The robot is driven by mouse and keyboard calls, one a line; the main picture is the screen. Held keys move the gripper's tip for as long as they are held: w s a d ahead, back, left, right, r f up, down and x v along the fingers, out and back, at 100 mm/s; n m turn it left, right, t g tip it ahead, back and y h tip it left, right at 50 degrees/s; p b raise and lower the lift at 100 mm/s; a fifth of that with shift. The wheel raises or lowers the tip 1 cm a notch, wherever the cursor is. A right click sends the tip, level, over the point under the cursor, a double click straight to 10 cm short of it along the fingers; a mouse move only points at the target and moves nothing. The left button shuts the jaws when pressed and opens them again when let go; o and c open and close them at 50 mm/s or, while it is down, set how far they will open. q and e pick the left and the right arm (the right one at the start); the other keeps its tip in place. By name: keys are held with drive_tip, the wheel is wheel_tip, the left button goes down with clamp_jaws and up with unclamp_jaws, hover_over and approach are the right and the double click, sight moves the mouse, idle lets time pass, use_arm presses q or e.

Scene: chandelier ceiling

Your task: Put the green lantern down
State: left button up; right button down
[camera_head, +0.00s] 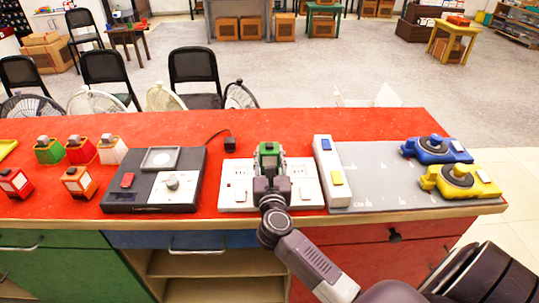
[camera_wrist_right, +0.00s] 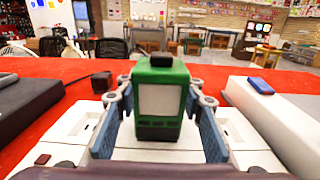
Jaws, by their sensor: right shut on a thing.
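The green lantern (camera_head: 268,149) is upright over the middle of a white panel (camera_head: 235,195) on the red counter. It also shows in the right wrist view (camera_wrist_right: 160,98), with a pale front window and a dark cap. My right gripper (camera_head: 269,163) is shut on the green lantern, one finger on each side of it. I cannot tell whether the lantern's base touches the panel. Another green lantern (camera_head: 48,151) stands at the left of the counter. My left gripper is not in view.
A dark device (camera_head: 150,195) lies left of the panel, and a white block (camera_head: 332,172) stands close on its right. Blue (camera_head: 436,149) and yellow (camera_head: 459,181) devices are on a grey mat. Red, white and orange lanterns stand at the left. The red strip behind the panel (camera_head: 190,122) is mostly clear.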

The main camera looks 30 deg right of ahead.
drive_tip(key=shift+f, duration=0.1)
drive_tip(key=c, duration=1.3)
unclamp_jaws()
drive_tip(key=shift+f, duration=0.1)
drive_tip(key=shift+r, duration=0.25)
drive_tip(key=v, duration=1.1)
drive_tip(key=shift+a+f, duration=0.1)
drive_tip(key=shift+f, duration=0.05)
drive_tip(key=shift+s+a, duration=0.25)
drive_tip(key=shift+s, duration=0.2)
